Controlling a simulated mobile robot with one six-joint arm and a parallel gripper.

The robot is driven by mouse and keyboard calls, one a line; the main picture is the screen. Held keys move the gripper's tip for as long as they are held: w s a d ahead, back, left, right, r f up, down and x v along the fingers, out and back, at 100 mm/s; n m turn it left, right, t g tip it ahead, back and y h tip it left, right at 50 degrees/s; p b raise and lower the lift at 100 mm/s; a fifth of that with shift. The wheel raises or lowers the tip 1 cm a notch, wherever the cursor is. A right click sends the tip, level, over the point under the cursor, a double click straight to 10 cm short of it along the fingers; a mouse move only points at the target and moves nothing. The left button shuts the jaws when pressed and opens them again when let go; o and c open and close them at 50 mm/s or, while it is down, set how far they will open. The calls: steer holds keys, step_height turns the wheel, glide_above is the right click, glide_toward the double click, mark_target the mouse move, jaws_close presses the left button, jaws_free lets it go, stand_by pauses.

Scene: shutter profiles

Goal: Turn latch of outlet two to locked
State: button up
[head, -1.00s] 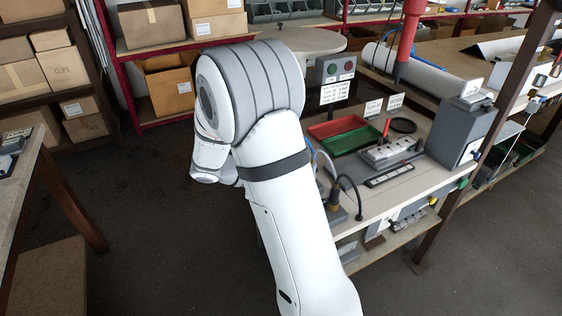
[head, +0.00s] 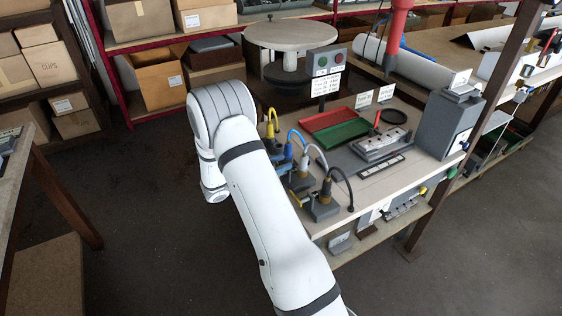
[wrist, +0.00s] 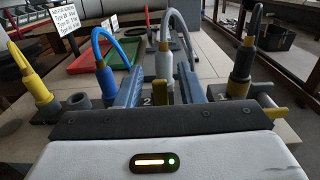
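Outlet two, with a "2" label (wrist: 147,100), holds an upright grey plug (wrist: 163,62) with a grey cable; the grey plug also shows in the head view (head: 301,179). In the wrist view my gripper (wrist: 160,84) points at this outlet, its two blue fingers apart, one on each side of the plug as seen. Nothing is held between them. I cannot make out outlet two's latch or its position; the fingers and gripper body cover much of the outlet.
A black plug (wrist: 240,62) stands in outlet one on the right, with a brownish-yellow tab beside it. A blue plug (wrist: 105,78) and a yellow plug (wrist: 28,78) stand to the left. Red (head: 328,117) and green (head: 343,133) trays lie behind on the bench.

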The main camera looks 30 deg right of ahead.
steer(key=shift+d, duration=0.6)
jaws_close()
steer(key=shift+a, duration=0.25)
steer(key=shift+d, duration=0.1)
